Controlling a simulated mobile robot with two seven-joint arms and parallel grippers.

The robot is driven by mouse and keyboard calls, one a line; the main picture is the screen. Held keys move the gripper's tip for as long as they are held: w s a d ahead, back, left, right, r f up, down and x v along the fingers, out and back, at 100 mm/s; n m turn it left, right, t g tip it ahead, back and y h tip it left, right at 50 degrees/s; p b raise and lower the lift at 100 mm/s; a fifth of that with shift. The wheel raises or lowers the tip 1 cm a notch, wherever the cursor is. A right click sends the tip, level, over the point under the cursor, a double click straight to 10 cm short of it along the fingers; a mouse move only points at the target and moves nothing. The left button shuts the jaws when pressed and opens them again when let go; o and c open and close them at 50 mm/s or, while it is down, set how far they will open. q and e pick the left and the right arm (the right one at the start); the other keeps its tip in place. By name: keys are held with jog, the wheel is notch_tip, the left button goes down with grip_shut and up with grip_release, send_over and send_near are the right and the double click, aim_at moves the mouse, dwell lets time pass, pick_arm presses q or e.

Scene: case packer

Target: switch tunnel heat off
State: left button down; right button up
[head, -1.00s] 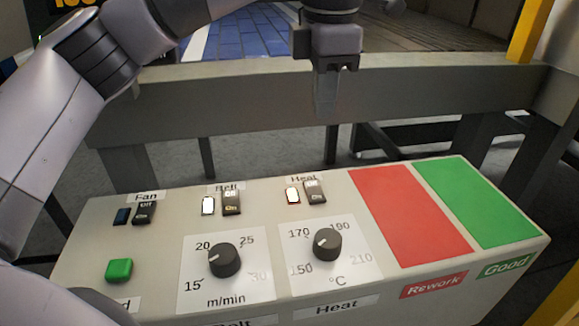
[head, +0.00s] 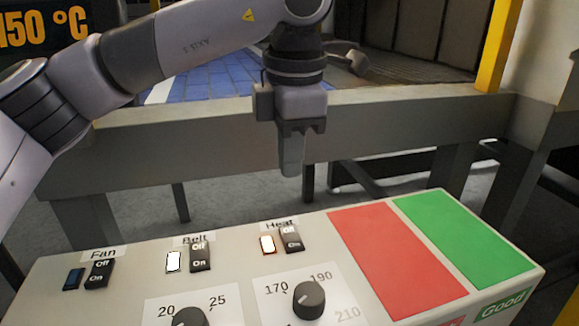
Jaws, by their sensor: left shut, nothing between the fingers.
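The Heat switch (head: 290,238) is a black rocker marked Off above and On below, on the pale control panel (head: 225,268). The small lamp (head: 268,245) beside it glows white with an orange edge. My left gripper (head: 291,165) points down with its fingers together and empty. It appears just above and behind the Heat switch in the picture, apart from it. Which half of the rocker is pressed is too small to tell. My right gripper is not in view.
The Belt switch (head: 201,257) with a lit white lamp and the Fan switch (head: 99,274) with a dark lamp sit to the left. Dials (head: 309,299) are in front. Red (head: 395,260) and green (head: 465,232) pads lie right. A grey beam (head: 400,122) runs behind.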

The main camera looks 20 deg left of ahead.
aim_at(287, 231)
pick_arm(q)
jog(key=f, duration=0.7)
jog(key=w+a+f, duration=0.1)
jog(key=f, duration=0.3)
jog(key=shift+w+f, duration=0.1)
jog(key=shift+f, duration=0.2)
